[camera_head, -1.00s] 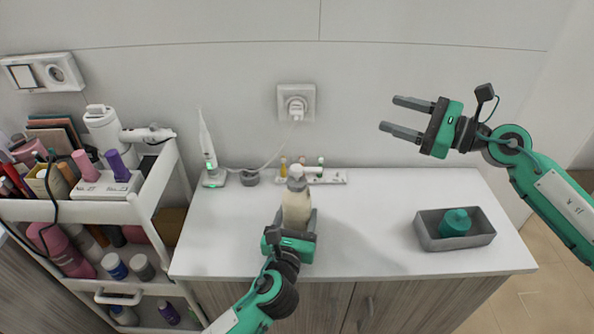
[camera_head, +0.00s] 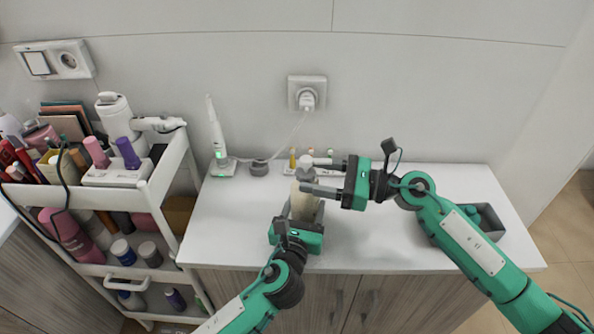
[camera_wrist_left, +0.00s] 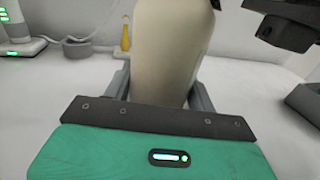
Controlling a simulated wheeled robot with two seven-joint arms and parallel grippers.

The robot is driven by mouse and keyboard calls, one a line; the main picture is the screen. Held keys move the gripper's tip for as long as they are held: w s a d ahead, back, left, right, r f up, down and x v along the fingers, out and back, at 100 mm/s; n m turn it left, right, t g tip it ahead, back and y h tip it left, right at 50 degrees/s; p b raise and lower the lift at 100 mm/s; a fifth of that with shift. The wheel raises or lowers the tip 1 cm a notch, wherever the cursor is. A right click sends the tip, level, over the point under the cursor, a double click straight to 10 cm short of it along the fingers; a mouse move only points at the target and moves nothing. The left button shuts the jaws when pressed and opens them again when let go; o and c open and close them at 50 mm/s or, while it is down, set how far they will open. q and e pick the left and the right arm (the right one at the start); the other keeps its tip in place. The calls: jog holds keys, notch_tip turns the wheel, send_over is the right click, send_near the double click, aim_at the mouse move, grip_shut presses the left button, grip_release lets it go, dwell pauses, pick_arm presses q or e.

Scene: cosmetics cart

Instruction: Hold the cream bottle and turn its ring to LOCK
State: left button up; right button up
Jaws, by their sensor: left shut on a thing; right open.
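The cream bottle (camera_head: 304,203) stands upright on the white counter, with a grey ring and pump top (camera_head: 306,170) above its cream body. My left gripper (camera_head: 304,212) is shut on the lower body from the front. The left wrist view shows the bottle body (camera_wrist_left: 170,50) between its two fingers (camera_wrist_left: 160,88). My right gripper (camera_head: 322,175) is open at the height of the bottle's top, its fingers reaching in from the right, one behind and one in front of the neck. I cannot tell whether they touch it. The ring's marks are too small to read.
A grey tray (camera_head: 500,230) with a teal item stands at the counter's right, partly behind my right arm. A loaded cart (camera_head: 150,200) stands left.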

aim_at(300, 173)
jog(key=shift+x, duration=2.15)
jog(key=shift+c, duration=0.5)
jog(key=c, duration=0.9)
jog(key=shift+s+n+g, duration=0.1)
jog(key=shift+n+g, duration=0.8)
jog(key=shift+g, duration=0.5)
jog(key=o, duration=1)
jog(key=shift+d, duration=0.1)
jog(key=d, duration=1.1)
jog(key=shift+s+d, duration=0.4)
